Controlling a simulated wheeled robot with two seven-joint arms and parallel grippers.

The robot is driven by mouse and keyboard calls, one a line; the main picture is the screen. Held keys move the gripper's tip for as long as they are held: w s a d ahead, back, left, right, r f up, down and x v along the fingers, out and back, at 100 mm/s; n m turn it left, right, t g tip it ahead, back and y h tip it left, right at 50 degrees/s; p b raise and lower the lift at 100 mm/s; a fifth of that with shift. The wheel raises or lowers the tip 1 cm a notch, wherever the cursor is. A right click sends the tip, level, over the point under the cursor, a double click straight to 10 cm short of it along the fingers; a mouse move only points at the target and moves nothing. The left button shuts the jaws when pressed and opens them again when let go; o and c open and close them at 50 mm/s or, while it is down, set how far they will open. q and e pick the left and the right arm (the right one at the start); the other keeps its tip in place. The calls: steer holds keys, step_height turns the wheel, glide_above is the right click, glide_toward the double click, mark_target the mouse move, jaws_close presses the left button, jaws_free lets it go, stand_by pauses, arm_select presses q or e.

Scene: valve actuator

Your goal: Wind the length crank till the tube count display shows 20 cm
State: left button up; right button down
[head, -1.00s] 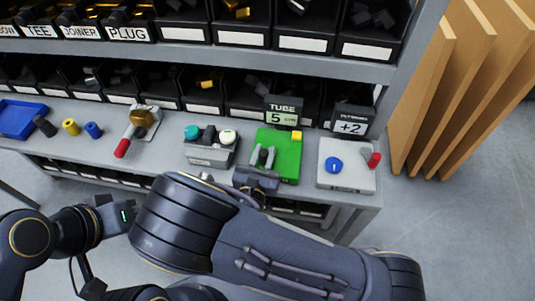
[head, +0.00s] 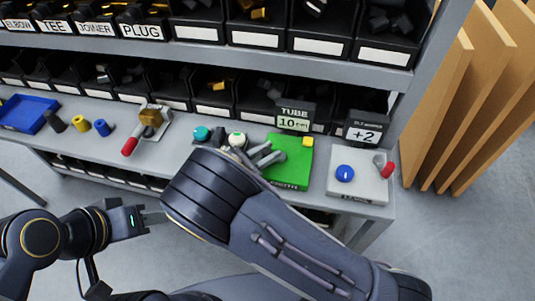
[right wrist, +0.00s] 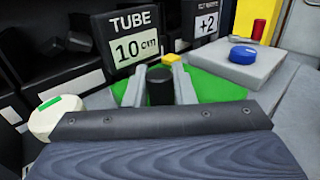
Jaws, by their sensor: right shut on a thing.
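The tube count display (head: 294,118) stands behind the green length box (head: 298,160) and reads 10 cm. It also shows in the right wrist view (right wrist: 137,48). My right gripper (head: 267,154) is over the left part of the green box. In the right wrist view its two grey fingers (right wrist: 160,88) are shut on the dark crank handle (right wrist: 160,92) between them. The rest of the crank is hidden. My left gripper (head: 152,217) is in front of the bench, away from the boxes; its fingertips run behind my right arm, so its opening cannot be told.
A yellow block (head: 308,141) sits on the green box's back right corner. A white box (head: 358,188) with a blue knob (head: 345,173) and red-tipped lever (head: 387,169) stands to the right, below a +2 display (head: 366,130). A round white button (right wrist: 55,118) is close left.

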stand_by(0.4)
steer(key=c, duration=1.3)
jaws_free()
steer(key=shift+o, duration=0.2)
steer(key=shift+a, duration=0.1)
